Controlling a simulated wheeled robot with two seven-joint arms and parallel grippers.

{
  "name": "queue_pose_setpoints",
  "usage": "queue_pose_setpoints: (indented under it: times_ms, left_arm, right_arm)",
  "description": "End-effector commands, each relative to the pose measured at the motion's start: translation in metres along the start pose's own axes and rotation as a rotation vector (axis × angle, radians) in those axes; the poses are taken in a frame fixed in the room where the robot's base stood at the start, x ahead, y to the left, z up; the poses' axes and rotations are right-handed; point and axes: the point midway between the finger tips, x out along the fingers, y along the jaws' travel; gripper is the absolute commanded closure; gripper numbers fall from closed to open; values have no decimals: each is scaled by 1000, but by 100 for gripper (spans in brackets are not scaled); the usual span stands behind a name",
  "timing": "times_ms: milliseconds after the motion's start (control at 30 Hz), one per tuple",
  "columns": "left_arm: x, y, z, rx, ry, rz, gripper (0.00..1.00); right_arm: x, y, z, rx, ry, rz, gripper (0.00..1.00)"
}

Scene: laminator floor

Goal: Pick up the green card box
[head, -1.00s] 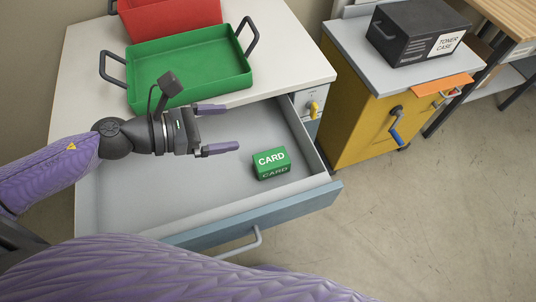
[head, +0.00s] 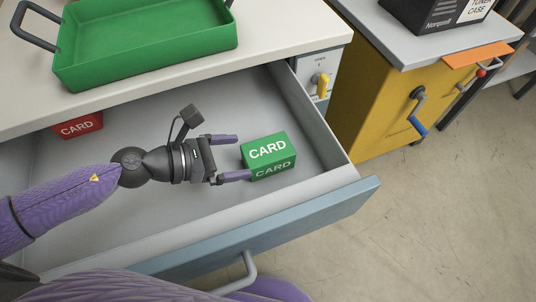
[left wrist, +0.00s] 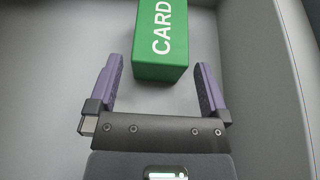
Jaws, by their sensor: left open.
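The green card box (head: 268,154), with white CARD lettering, sits in the open drawer (head: 120,212) toward its right end. My left gripper (head: 243,157) is inside the drawer, open and empty, with its fingertips at the left side of the box. In the left wrist view the box (left wrist: 161,42) lies just ahead of and between the fingertips of the gripper (left wrist: 158,75). The near end of the box is about level with the fingertips. I cannot tell whether either finger touches it. My right gripper is not in view.
A red CARD box (head: 78,127) sits at the drawer's back left. A green tray (head: 150,66) stands on the worktop above. The drawer's front panel (head: 290,225) and right wall (head: 322,122) bound the space. A yellow cabinet (head: 372,110) with a blue-handled crank stands at right.

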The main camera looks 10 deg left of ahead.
Motion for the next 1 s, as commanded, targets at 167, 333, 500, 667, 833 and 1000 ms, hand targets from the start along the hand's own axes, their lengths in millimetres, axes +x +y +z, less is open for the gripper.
queue_pose_setpoints:
  times_ms: [167, 333, 500, 667, 833, 1000]
  left_arm:
    - [31, 0, -5, 1, -4, -1, 0]
    - [54, 0, -5, 1, -2, 0, 0]
    - [56, -1, -6, 0, 0, 0, 0]
    - [55, -1, -6, 0, 0, 0, 25]
    - [55, -1, -6, 0, 0, 0, 61]
    - [55, -1, -5, 0, 0, 0, 89]
  right_arm:
    - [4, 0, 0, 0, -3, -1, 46]
    - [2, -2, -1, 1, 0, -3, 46]
    - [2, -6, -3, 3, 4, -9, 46]
    - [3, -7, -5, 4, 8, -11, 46]
    - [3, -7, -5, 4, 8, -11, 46]
    - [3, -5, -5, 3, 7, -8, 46]
